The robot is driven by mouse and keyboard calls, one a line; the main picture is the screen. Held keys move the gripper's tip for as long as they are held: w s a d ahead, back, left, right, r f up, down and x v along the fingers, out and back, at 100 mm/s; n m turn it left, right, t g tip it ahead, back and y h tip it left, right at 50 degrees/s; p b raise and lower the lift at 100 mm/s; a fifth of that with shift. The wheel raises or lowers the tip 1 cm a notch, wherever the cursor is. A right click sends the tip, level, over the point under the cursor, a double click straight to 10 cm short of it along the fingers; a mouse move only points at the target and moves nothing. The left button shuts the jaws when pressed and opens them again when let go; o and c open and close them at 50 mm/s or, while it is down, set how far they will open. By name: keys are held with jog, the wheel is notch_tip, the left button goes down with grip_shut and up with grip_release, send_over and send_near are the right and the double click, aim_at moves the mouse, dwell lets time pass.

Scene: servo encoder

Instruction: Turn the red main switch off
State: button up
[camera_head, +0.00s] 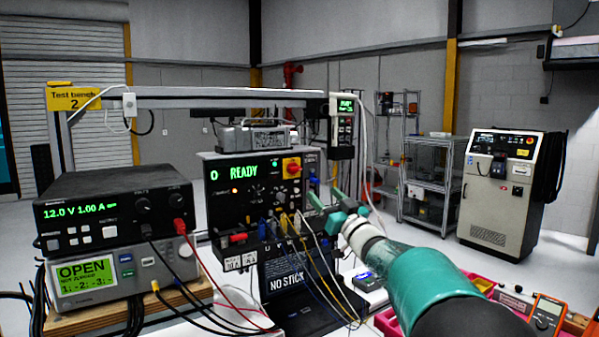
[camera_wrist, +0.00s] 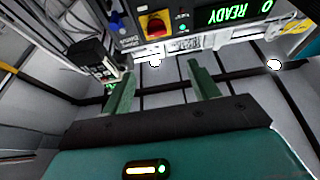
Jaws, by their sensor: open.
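The red main switch (camera_head: 291,166) is a red knob on a yellow plate at the upper right of the black control panel (camera_head: 228,192), whose green display reads "0 READY". In the wrist view the switch (camera_wrist: 155,23) shows at the top, upside down, beyond the fingertips and a little left of the middle between them. My gripper (camera_head: 323,194) is open, its green fingers apart and empty, to the right of and below the switch in the head view. In the wrist view nothing lies between its fingers (camera_wrist: 161,67). The knob's exact setting is too small to tell.
Cables hang from sockets along the panel's lower edge, close to my gripper. A handheld pendant (camera_head: 342,128) hangs at the upper right of the panel. Stacked instruments (camera_head: 118,213) stand at left. A black "NO STICK" box (camera_head: 290,284) sits below. Pink bins (camera_head: 389,323) lie at right.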

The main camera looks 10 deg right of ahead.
aim_at(297, 171)
jog(key=x, duration=0.4)
jog(key=f+x, duration=0.1)
jog(key=x, duration=0.3)
jog(key=w+f+x, duration=0.1)
jog(key=x, duration=0.3)
jog(key=shift+w+a+r, duration=0.1)
jog(key=shift+w, duration=0.2)
jog(key=shift+a+r, duration=0.2)
jog(key=shift+r, duration=0.35)
jog(key=shift+w+a+f, duration=0.1)
jog(key=shift+w+f, duration=0.05)
jog(key=shift+w, duration=0.35)
jog(key=shift+s, duration=0.25)
jog(key=shift+w, duration=0.2)
jog(key=c, duration=0.4)
jog(key=shift+s, duration=0.1)
jog(key=c, duration=0.6)
